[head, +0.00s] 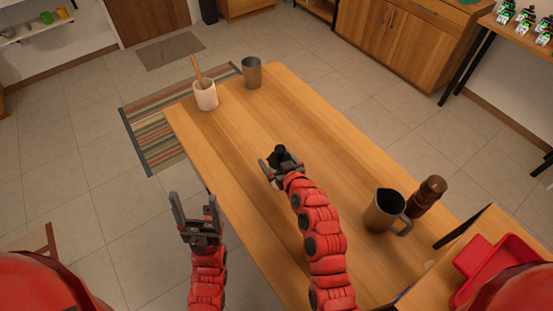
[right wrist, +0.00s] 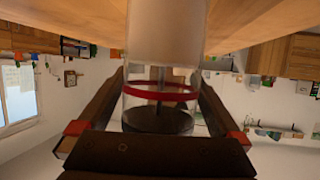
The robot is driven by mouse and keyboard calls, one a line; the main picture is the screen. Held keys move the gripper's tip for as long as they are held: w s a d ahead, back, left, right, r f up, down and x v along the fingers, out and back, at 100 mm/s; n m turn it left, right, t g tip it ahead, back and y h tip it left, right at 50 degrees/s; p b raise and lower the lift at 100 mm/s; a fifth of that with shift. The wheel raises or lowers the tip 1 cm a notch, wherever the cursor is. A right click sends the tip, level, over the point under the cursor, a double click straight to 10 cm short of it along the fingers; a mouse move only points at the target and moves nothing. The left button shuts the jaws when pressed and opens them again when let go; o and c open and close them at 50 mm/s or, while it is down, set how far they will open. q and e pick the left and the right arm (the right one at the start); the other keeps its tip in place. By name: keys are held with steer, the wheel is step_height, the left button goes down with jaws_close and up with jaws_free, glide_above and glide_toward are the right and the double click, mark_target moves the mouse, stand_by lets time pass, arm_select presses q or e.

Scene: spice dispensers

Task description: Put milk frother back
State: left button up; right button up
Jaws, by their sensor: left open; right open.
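The object that looks like the milk frother (right wrist: 160,95) is a clear cylinder with a red ring and a dark end, seen close in the right wrist view. In the head view only its black top (head: 282,153) shows, at the middle of the table. My right gripper (head: 281,163) is open, with its fingers on either side of the frother; I cannot tell whether they touch it. My left gripper (head: 192,212) is open and empty, beside the table's left edge.
The wooden table (head: 240,140) holds a white cup with a wooden stick (head: 205,95) and a grey cup (head: 252,73) at its far end. A dark jug (head: 383,212) and brown bottle (head: 428,194) stand at the right. A red tray (head: 492,262) lies at lower right.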

steer(key=shift+r, duration=0.2)
steer(key=shift+s+d, duration=0.15)
steer(key=shift+s, duration=0.15)
steer(key=b+v, duration=0.2)
steer(key=v, duration=0.9)
steer(key=shift+r, duration=0.2)
steer(key=shift+s, duration=0.1)
